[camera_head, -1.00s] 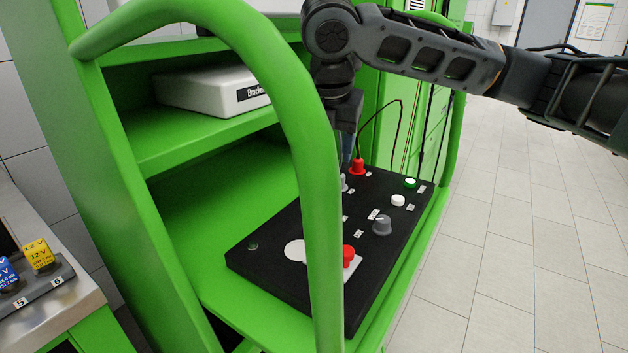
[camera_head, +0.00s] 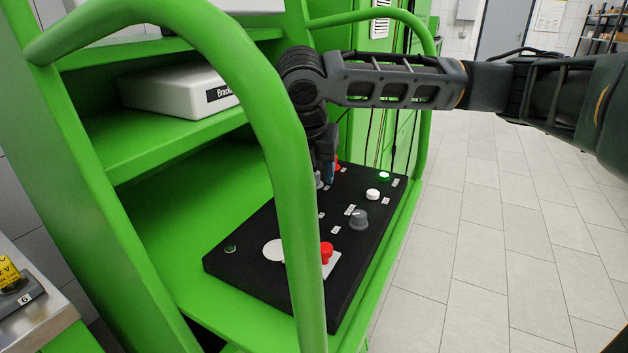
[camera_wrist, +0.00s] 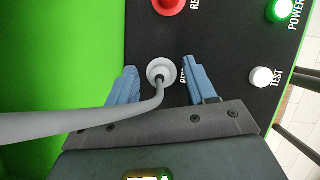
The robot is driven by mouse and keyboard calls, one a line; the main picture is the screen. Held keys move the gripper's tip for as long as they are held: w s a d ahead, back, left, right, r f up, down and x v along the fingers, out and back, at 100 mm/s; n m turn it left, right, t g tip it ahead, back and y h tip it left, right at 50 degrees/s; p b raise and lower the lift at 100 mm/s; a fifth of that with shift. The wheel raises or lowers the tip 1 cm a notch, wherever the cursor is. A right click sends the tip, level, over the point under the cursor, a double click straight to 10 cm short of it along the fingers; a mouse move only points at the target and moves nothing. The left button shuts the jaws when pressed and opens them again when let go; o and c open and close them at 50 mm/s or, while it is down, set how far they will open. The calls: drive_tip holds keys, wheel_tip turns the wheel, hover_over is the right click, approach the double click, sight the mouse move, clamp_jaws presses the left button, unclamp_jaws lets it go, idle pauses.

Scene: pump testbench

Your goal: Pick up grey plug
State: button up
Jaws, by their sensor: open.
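The grey plug (camera_wrist: 161,71) is in the black panel (camera_head: 262,222), with its grey cable (camera_wrist: 70,125) running off to the left in the wrist view. My gripper (camera_wrist: 160,67) has its two blue fingers open, one on each side of the plug. Gaps show between the plug and both fingers, so it is not held. In the head view my gripper (camera_head: 328,182) reaches down to the panel's far part. The grey plug (camera_head: 318,179) shows there as a small patch beside it, partly hidden.
The panel also has a green button (camera_wrist: 279,9), a white button (camera_wrist: 262,77), a grey knob (camera_head: 359,220) and a red button (camera_head: 326,252). The green rail (camera_head: 285,150) crosses in front of the panel.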

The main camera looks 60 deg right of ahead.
drive_tip(key=c, duration=1)
drive_tip(key=shift+r, duration=0.55)
wheel_tip(320, 180, up, 3)
drive_tip(key=shift+f, duration=0.2)
drive_tip(key=s+d+r, duration=0.7)
drive_tip(key=s, duration=0.2)
drive_tip(key=shift+r+b, duration=0.15)
drive_tip(key=shift+b, duration=0.3)
